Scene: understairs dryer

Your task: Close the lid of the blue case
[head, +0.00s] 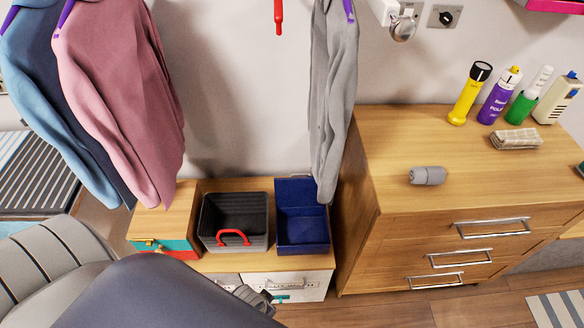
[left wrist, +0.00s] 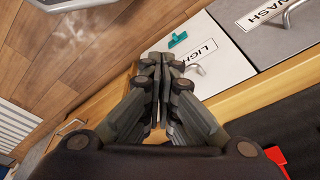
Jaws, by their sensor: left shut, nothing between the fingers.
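The blue case (head: 302,232) stands on the low wooden bench in the head view. Its lid (head: 299,191) is open and stands up at the back, and the case looks empty inside. A grey garment hangs just right of the lid, its lower end close to it. My left gripper (head: 262,299) is in front of the bench, below and left of the case, apart from it. In the left wrist view my left gripper (left wrist: 162,60) has its fingers together with nothing between them, near a white front labelled LIGHT (left wrist: 205,52). My right gripper is not in view.
Left of the case stand a dark open basket (head: 235,217) with a red handle and a wooden box (head: 162,222). A wooden dresser (head: 400,200) is at the right. Jackets (head: 115,90) hang at the left. A teal clip (left wrist: 178,40) is on the LIGHT front.

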